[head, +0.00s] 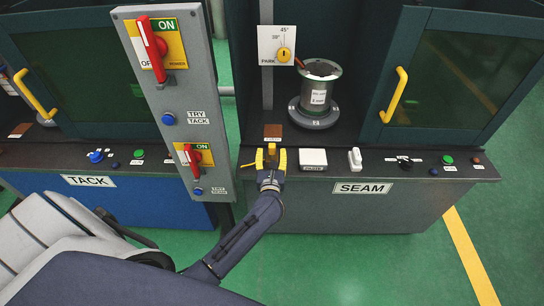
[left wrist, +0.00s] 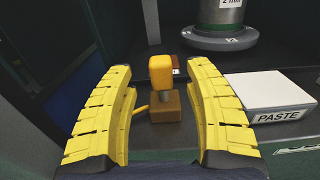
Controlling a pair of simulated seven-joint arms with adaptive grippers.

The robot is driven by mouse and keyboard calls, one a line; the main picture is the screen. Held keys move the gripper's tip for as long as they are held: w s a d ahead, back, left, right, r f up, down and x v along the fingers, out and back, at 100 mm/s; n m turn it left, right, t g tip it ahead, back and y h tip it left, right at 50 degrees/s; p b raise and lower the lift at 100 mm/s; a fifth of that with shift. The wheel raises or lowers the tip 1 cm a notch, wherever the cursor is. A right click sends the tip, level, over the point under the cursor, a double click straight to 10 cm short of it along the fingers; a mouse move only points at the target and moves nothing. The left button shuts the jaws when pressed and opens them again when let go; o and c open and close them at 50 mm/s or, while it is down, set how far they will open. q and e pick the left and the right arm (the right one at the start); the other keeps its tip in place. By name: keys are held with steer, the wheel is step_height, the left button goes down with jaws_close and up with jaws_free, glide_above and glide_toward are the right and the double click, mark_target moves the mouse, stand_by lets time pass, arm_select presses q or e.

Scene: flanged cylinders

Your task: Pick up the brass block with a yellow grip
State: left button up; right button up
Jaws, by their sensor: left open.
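The brass block (left wrist: 166,108) stands on the ledge of the SEAM bench in the left wrist view, with its upright yellow grip (left wrist: 161,70) on top. A thin yellow piece sticks out at its left side. In the head view the yellow grip (head: 272,148) shows between my fingers. My left gripper (head: 270,157) is open, with one yellow finger on each side of the grip. In the left wrist view both fingers of my left gripper (left wrist: 160,72) stand apart from it with clear gaps. My right gripper is not in view.
A white PASTE box (left wrist: 268,94) sits close to the right finger. A flanged cylinder (head: 319,95) stands in the SEAM bay behind. A grey switch panel (head: 178,100) with red levers rises at left. A white switch (head: 355,159) and buttons line the ledge at right.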

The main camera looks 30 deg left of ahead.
mark_target(272, 150)
arm_select(q)
steer(key=shift+x, duration=1.9)
jaws_close()
steer(key=shift+r, duration=0.1)
